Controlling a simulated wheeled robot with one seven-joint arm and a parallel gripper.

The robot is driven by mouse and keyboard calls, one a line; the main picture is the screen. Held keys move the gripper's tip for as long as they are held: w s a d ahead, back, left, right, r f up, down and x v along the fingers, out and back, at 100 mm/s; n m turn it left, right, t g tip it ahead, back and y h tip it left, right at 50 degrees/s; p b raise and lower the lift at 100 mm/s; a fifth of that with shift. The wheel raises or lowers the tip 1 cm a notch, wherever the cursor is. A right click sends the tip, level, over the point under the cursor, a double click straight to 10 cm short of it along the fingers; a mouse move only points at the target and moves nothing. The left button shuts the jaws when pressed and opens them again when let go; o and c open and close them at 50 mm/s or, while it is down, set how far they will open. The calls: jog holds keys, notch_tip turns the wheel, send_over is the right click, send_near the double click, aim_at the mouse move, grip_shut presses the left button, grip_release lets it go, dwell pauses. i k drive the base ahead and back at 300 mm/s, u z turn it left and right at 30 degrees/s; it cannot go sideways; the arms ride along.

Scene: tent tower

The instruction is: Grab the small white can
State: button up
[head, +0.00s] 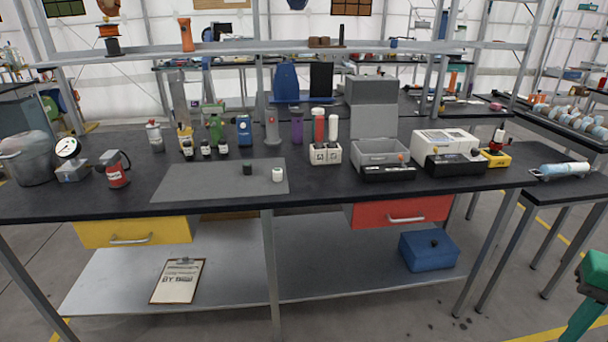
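The small white can (278,174) stands upright on a grey mat (220,184) on the black workbench, near the mat's right edge and close to the bench's front. It looks short and round. A small dark can (247,168) stands to its left on the same mat, with a gap between them. Nothing covers the white can in this view. My gripper does not show in the head view.
A grey bin (382,155) and a white machine (444,145) stand to the right. A gauge (67,149) and red lantern-like item (114,170) stand left. The bench's front edge is clear.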

aim_at(277, 176)
jog(key=z, duration=0.05)
jog(key=i, duration=1)
